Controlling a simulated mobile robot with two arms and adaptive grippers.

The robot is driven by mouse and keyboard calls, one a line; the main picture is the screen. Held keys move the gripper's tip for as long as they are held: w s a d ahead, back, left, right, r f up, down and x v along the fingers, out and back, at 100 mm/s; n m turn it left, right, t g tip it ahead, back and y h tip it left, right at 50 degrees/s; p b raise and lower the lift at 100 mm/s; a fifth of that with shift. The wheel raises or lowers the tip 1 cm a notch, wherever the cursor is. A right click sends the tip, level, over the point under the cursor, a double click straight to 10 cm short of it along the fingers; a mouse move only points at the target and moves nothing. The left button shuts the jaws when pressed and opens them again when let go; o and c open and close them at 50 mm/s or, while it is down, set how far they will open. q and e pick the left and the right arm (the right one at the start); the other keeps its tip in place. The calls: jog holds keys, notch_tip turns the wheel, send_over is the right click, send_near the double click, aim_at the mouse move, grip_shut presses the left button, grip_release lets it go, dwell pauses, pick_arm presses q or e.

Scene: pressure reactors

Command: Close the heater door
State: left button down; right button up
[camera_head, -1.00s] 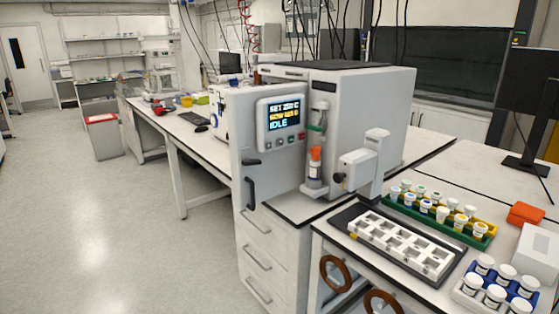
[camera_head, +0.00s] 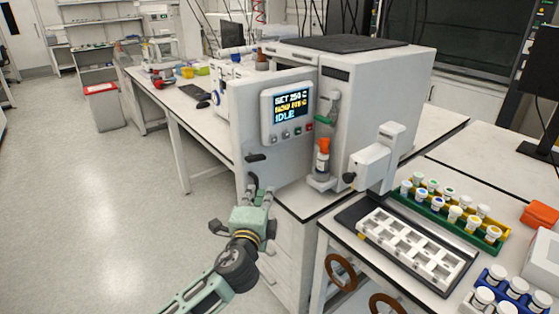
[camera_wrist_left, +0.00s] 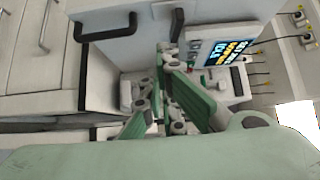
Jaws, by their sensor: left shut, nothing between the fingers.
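The heater (camera_head: 385,95) is a grey-white box on the bench. Its door (camera_head: 245,115) is a pale panel standing out at an angle on the left, with a lit display (camera_head: 292,105) reading IDLE. My left gripper (camera_head: 259,194) is shut and empty, low in front of the door. It covers most of the black door handle (camera_head: 252,181) in the head view. In the left wrist view the handle (camera_wrist_left: 105,30) lies left of the green fingers (camera_wrist_left: 172,57), and the display (camera_wrist_left: 225,50) lies to their right. Whether the fingers touch the door cannot be told. My right gripper is out of view.
An orange-capped bottle (camera_head: 322,160) stands right of the door. A white fixture (camera_head: 376,165), a slotted tray (camera_head: 418,246) and racks of vials (camera_head: 455,212) crowd the right. Open floor (camera_head: 100,210) lies to the left.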

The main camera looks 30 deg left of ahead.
pick_arm(q)
jog(key=p, duration=0.2)
send_near(258, 167)
jog(key=w+d+r, duration=0.3)
jog(key=d+r, duration=0.1)
jog(key=shift+w+a+f+p, duration=0.15)
jog(key=shift+w+a, duration=0.15)
jog(key=shift+a, duration=0.4)
jog(key=shift+w+a+p, duration=0.15)
jog(key=shift+w+a, duration=0.15)
jog(key=shift+a, duration=0.45)
jog(key=shift+w+a+f+p, duration=0.15)
jog(key=shift+w+a, duration=0.15)
jog(key=shift+a, duration=0.4)
jog(key=shift+a, duration=0.1)
